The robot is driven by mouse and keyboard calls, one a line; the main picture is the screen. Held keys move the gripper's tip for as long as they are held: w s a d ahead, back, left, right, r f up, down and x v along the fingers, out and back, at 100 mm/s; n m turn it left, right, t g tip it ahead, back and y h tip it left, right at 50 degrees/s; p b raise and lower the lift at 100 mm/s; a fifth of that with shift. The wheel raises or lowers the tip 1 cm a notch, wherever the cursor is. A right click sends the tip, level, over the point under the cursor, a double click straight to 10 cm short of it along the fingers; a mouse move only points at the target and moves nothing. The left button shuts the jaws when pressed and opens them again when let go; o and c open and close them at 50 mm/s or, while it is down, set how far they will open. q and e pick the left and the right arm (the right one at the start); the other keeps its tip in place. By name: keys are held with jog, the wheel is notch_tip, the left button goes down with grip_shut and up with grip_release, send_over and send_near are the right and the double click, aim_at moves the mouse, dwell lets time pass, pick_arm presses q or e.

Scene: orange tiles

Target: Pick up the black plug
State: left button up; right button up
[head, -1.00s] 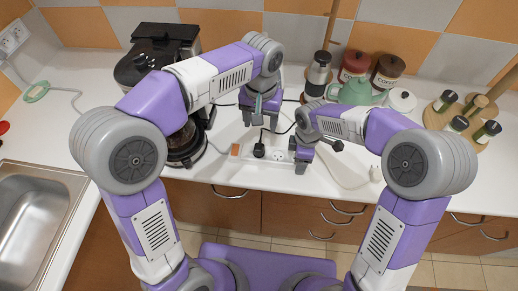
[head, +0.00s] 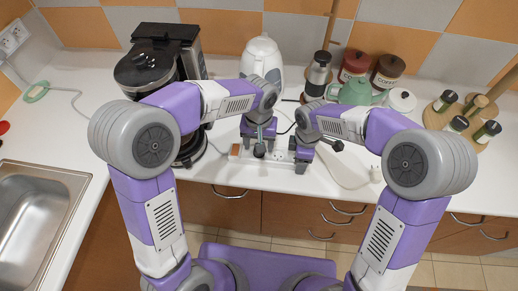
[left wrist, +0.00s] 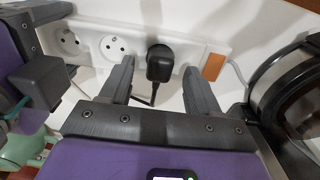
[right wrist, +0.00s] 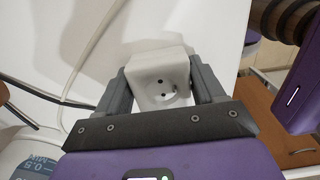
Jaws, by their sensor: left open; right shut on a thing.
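The black plug (head: 259,151) sits in a white power strip (head: 247,157) on the counter. In the left wrist view the plug (left wrist: 160,63) stands in a socket near the strip's orange switch. My left gripper (head: 259,144) is open above the plug. Its fingers (left wrist: 158,82) are on either side of the plug, apart from it, with the plug a little beyond the tips. My right gripper (head: 301,164) is shut on the end of the power strip (right wrist: 160,72), and an empty socket shows between its fingers (right wrist: 160,82).
A black coffee machine (head: 155,70) stands at the left and a white kettle (head: 262,58) behind my left gripper. A sink (head: 38,215) is at the far left. Jars (head: 388,70), a green teapot (head: 355,92) and a spice rack (head: 462,112) stand at the right. Cables lie behind the strip.

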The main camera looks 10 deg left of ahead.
pick_arm(q)
jog(key=shift+f, duration=0.7)
grip_shut()
jog(key=shift+r, duration=0.15)
notch_tip(320, 180, up, 16)
dwell(1.3)
